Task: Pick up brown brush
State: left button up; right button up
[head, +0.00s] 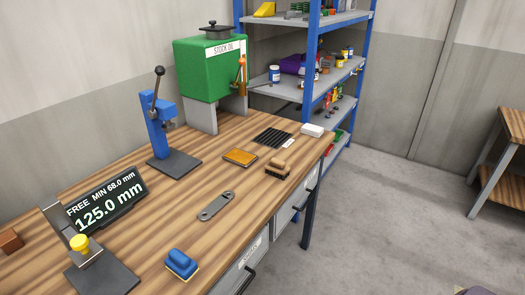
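The brown brush (278,168) lies on the wooden workbench (225,250) near its right front edge. It has a tan-brown grip on top and a darker lower part. Nothing covers it. Neither of my grippers can be made out in the head view.
An orange-yellow pad (240,157), a dark grid mat (273,138) and a white block (312,130) lie near the brush. A grey metal link (216,206) and a blue brush (181,264) lie nearer. A blue lever press (160,125) and green tank (210,65) stand behind.

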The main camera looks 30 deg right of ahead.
aim_at(277, 168)
jog(key=z, duration=1.1)
